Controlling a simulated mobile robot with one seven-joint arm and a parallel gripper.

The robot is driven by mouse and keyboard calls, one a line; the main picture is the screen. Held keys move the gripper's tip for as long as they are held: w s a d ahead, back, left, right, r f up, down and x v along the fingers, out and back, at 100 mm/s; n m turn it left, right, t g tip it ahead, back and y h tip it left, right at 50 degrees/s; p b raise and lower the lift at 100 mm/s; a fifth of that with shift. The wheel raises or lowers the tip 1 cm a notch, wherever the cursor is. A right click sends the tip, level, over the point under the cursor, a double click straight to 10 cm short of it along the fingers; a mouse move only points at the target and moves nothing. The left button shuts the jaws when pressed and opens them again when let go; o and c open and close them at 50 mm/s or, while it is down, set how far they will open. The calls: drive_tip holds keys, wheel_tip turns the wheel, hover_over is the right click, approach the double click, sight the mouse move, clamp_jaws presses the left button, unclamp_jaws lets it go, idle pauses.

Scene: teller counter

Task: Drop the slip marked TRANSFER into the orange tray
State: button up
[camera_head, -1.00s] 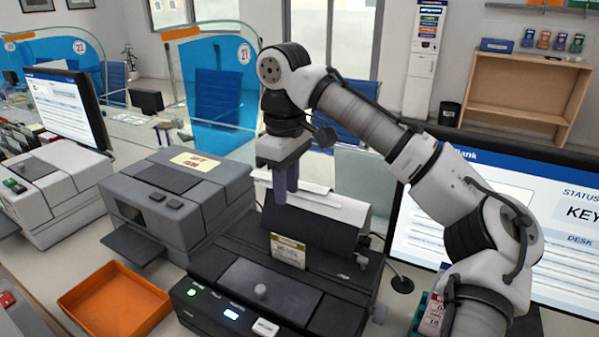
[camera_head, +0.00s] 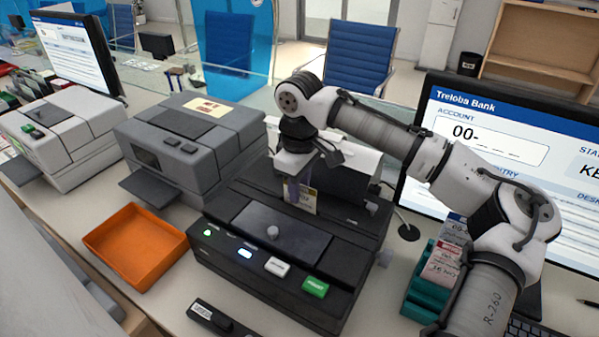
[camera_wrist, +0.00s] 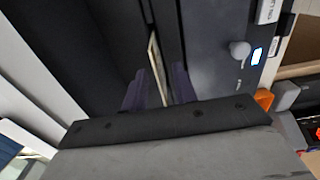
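A small cream slip (camera_head: 306,203) stands upright in the slot of the black machine (camera_head: 340,250); its print is too small to read. In the wrist view the slip (camera_wrist: 156,62) shows nearly edge-on. My gripper (camera_head: 296,190) is down at the slip and partly hides it. Its two purple fingers (camera_wrist: 160,88) are apart, one on each side of the slip, with a gap showing. The orange tray (camera_head: 130,248) lies empty on the counter, left of the black machine.
A grey printer (camera_head: 190,145) stands behind the tray, with a lighter machine (camera_head: 62,135) further left. A teal holder with slips (camera_head: 428,280) and a monitor (camera_head: 500,140) stand to the right. A small black device (camera_head: 215,320) lies in front.

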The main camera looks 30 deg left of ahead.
drive_tip(key=shift+f, duration=0.1)
clamp_jaws()
idle(0.4)
drive_tip(key=shift+r+p, duration=4.15)
drive_tip(key=shift+r, duration=0.25)
drive_tip(key=shift+r+p, duration=0.7)
drive_tip(key=shift+r, duration=0.65)
